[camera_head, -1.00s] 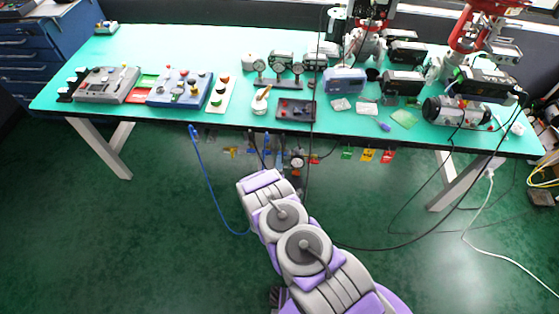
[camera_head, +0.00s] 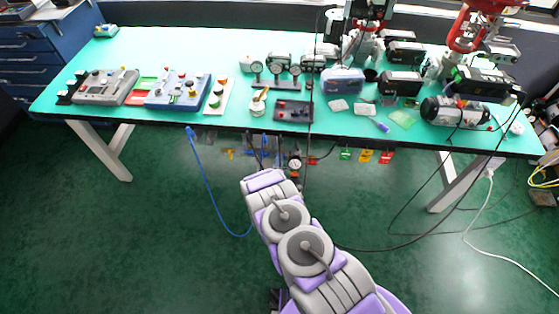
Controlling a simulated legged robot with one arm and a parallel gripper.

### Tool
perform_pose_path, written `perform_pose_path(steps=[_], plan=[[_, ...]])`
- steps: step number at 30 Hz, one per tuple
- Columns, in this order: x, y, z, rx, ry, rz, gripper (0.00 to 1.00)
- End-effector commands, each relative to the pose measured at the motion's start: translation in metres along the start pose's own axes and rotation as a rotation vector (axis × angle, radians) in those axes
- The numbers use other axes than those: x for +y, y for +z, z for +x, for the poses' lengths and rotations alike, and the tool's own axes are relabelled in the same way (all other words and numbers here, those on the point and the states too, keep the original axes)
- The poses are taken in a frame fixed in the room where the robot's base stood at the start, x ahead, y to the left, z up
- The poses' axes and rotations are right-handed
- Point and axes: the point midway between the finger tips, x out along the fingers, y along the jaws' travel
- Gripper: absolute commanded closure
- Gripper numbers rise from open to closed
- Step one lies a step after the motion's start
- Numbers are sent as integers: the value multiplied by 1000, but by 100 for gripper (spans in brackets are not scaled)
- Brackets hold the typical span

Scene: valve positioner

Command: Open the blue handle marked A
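Small blue parts (camera_head: 275,146), which may include the blue handle, show in the row of fittings below the table's front edge. They are too small to tell apart, and I cannot read any letter A. My purple and grey arm reaches up from the bottom of the head view. Its far visible end lies just below and in front of these fittings, and I cannot tell whether it touches any. I cannot make out my gripper's fingers in this view.
A round gauge (camera_head: 295,164) and yellow handles (camera_head: 232,154) hang under the green table (camera_head: 150,45). Coloured tags (camera_head: 366,156) hang to the right. A blue hose (camera_head: 207,185) droops to the floor at left. Dark cables cross the floor at right.

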Motion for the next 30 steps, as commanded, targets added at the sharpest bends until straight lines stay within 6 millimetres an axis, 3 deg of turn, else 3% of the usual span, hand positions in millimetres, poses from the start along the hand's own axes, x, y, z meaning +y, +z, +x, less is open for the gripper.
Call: perform_pose_path(steps=[17,30], plan=[[-4,2,0,-6,-8,27,100],[-3,2,0,-7,-8,330,100]])
